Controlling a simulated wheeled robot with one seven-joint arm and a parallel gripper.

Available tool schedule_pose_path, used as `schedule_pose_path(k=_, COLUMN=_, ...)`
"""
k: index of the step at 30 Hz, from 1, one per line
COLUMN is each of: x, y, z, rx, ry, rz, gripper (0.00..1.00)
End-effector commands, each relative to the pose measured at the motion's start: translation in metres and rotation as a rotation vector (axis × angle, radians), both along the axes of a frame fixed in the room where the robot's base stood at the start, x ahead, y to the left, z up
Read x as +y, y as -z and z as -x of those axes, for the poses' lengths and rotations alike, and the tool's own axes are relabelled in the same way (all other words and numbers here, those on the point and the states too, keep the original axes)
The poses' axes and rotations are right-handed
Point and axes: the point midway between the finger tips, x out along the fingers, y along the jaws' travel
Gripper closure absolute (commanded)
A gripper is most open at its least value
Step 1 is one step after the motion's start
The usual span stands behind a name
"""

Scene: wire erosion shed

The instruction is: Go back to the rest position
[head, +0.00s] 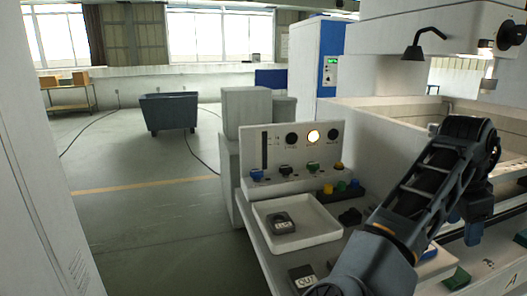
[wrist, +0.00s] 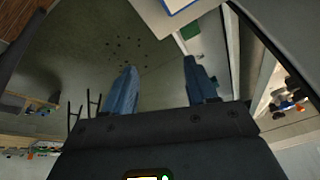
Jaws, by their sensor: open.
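My gripper (wrist: 161,80) shows in the wrist view with its two blue fingers spread wide apart and nothing between them. In the head view my arm rises from the bottom right and bends at a high elbow. The gripper (head: 464,227) hangs at the right there, with blue fingers pointing down, partly hidden by the arm links. It is to the right of the white tray (head: 334,235), well apart from it. A dark block with a pale label (head: 281,223) lies in the tray.
A control panel (head: 262,140) with one lit lamp stands behind the tray. A labelled block (head: 302,277) lies at the bench's front, and a green block (head: 456,279) lies at lower right. A machine basin (head: 375,118) stands behind my arm. The floor at left is open.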

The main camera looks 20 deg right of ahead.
Motion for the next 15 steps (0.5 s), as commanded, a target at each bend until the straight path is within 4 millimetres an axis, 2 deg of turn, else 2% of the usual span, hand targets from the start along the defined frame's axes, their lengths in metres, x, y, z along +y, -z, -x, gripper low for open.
schedule_pose_path(k=6, x=-0.046, y=0.011, z=0.022, rx=0.052, ry=-0.124, rz=0.288, gripper=0.43)
schedule_pose_path(k=9, x=-0.062, y=0.012, z=0.030, rx=0.079, ry=-0.209, rz=0.428, gripper=0.43)
schedule_pose_path(k=15, x=-0.076, y=0.015, z=0.038, rx=0.130, ry=-0.407, rz=0.679, gripper=0.43)
